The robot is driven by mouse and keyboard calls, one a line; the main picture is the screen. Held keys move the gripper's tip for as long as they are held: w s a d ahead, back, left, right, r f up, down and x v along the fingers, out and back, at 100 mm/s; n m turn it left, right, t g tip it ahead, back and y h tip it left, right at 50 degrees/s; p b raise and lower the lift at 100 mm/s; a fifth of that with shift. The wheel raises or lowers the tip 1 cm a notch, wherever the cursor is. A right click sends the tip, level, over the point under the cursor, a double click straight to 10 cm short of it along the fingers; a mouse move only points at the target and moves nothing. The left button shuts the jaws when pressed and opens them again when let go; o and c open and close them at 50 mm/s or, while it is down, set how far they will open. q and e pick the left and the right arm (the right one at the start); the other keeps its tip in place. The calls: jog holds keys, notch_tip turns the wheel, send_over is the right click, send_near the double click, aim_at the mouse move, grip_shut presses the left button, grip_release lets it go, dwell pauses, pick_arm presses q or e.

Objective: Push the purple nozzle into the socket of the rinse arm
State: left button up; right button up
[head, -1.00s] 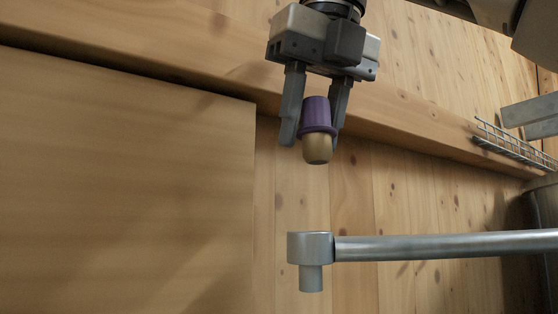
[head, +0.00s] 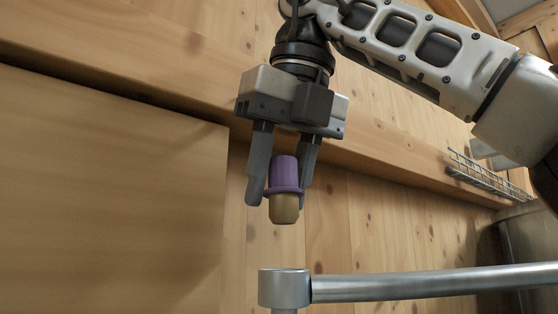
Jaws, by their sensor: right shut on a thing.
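The purple nozzle (head: 284,172) has a purple upper part with a flange and a tan lower end. My right gripper (head: 281,196) points down and is shut on the nozzle, which hangs upright with its tan end down. The rinse arm (head: 420,283) is a grey metal tube coming in from the right and ending in a round socket (head: 284,288). The nozzle is above the socket and apart from it, with a clear gap between. The socket's opening is seen nearly edge-on. The stub under the socket is mostly cut off by the lower picture edge. My left gripper does not show.
A large wooden panel (head: 100,190) fills the left side, close to the gripper's left finger in the picture. A wooden beam (head: 385,165) crosses behind. A wire rack (head: 485,178) and grey metal parts are at the right.

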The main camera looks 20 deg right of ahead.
aim_at(280, 208)
jog(key=shift+s+d+f, duration=0.1)
jog(key=shift+f, duration=1.4)
jog(key=shift+f+b, duration=0.85)
jog(key=shift+f, duration=0.25)
dwell(0.5)
jog(key=shift+a+f+b, duration=0.2)
jog(key=shift+f+b, duration=0.15)
jog(key=shift+f, duration=0.05)
jog(key=o, duration=1.1)
jog(key=shift+r, duration=0.1)
